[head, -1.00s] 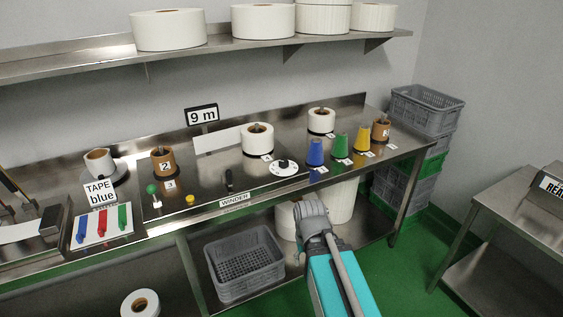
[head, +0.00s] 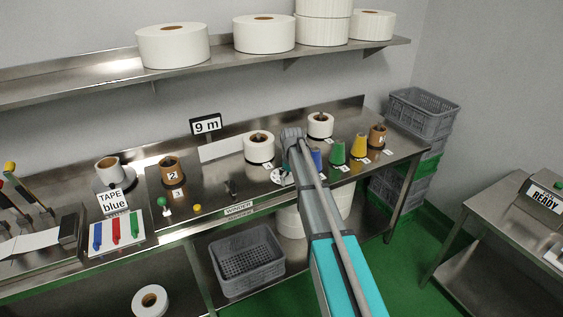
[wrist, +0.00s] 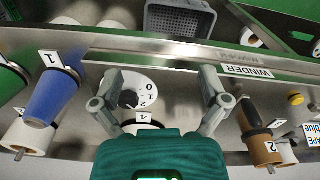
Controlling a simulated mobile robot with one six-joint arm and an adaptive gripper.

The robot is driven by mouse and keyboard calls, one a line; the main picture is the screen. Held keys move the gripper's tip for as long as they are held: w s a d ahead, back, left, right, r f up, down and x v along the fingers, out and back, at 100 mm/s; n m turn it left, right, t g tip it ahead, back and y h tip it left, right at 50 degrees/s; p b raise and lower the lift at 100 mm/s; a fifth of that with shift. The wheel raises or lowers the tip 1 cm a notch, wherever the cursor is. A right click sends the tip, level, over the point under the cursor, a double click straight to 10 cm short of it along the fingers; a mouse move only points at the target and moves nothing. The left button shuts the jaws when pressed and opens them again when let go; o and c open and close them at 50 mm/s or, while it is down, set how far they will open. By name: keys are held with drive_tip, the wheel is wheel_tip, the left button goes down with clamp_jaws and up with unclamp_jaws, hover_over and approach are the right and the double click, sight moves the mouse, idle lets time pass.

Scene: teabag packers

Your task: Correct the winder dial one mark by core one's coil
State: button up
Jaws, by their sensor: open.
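The winder dial (wrist: 148,82) is a white disc with a black knob (wrist: 128,99); marks 0, 1 and 2 show in the wrist view. The knob's exact setting is unclear. In the head view the dial (head: 277,176) is partly hidden by my arm. My gripper (wrist: 160,82) is open and empty, with its fingers apart over the dial area; the dial is nearer the left finger. It also shows in the head view (head: 291,134). A white coil (head: 258,145) stands behind the dial, and another (head: 320,124) farther right. I cannot tell which is core one's coil.
Blue (wrist: 55,97), green (head: 337,153) and yellow (head: 359,147) cones stand right of the dial in the head view, close to my gripper. A brown core (head: 377,135) is at the far right. Core 2 (head: 172,170) and a black lever (head: 231,188) stand left. A sign (head: 206,124) reads 9 m.

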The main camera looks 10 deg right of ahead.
drive_tip(key=w+r+n+p, duration=0.1)
drive_tip(key=w+r+p, duration=0.1)
drive_tip(key=w, duration=0.6)
drive_tip(key=w+r+n+p, duration=0.2)
drive_tip(key=w+r+p, duration=0.1)
drive_tip(key=w, duration=0.4)
drive_tip(key=shift+w+r, duration=0.35)
drive_tip(key=shift+r, duration=0.3)
drive_tip(key=shift+f, duration=0.15)
wheel_tip(320, 180, down, 14)
drive_tip(key=b, duration=1.4)
drive_tip(key=shift+r, duration=0.25)
